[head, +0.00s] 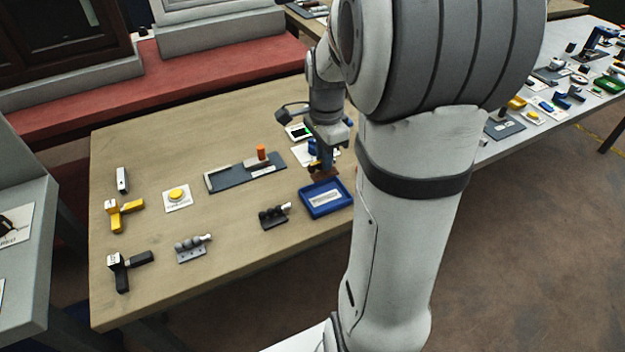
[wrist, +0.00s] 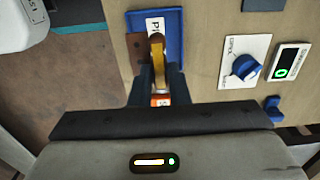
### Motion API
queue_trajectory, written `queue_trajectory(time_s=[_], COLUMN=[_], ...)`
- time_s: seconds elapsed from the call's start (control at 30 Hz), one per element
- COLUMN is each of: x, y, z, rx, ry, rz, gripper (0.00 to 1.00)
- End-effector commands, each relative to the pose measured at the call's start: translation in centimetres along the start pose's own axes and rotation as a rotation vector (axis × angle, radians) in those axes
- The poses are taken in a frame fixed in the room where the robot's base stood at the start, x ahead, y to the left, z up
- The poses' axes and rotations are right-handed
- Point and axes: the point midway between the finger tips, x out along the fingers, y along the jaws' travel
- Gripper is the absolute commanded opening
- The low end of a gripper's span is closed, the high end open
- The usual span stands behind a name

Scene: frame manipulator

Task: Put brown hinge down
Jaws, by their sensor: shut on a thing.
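My gripper (head: 321,163) points down just above the back part of the blue tray (head: 328,208), which has a white label inside. It is shut on the brown hinge (head: 325,174), a small brown piece below the fingertips. In the wrist view, the dark blue fingers (wrist: 158,80) close around the hinge (wrist: 157,55), which looks yellow-brown there. The hinge overlaps the tray (wrist: 176,48) and partly hides its label. I cannot tell whether the hinge touches the tray.
A dark grey board (head: 240,176) with an orange cylinder (head: 261,152) lies left of the tray. A black clamp-like part (head: 274,216) sits closer to the left. A blue knob on a white plate (wrist: 245,67) and a small display (wrist: 290,62) are right in the wrist view.

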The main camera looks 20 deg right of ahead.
Motion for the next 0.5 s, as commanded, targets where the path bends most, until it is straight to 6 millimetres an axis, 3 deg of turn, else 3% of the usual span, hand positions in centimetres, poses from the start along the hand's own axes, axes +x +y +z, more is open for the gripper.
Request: queue_trajectory(time_s=[0.07,0.3,0.5], x=[0.5,4.8,6.5], y=[0.0,0.1,0.0], z=[0.0,0.0,0.0], rx=[0.0,-0.001,-0.002], ry=[0.0,-0.001,0.0], rz=[0.001,0.004,0.001], gripper=[0.0,0.0,0.0])
